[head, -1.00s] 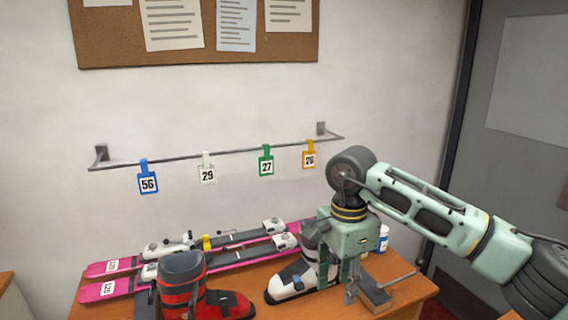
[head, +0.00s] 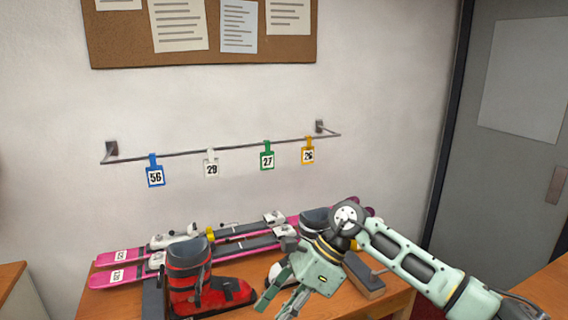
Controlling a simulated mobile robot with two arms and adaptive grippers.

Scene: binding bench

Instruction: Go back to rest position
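My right gripper (head: 273,308) hangs over the front of the bench, fingers pointing down and left. Its fingers are apart, with nothing seen between them. My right arm comes in from the lower right. My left gripper is not in view. A red and black ski boot (head: 190,285) stands upright left of the gripper. A white and dark boot (head: 314,219) stands behind the gripper and is mostly hidden by it.
Pink skis (head: 108,277) lie across the wooden bench (head: 345,301). A rail (head: 230,148) on the wall holds number tags: blue 56 (head: 155,177), white 29 (head: 211,169), green 27 (head: 267,161), yellow 26 (head: 308,156). A dark block (head: 364,284) lies right of the gripper.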

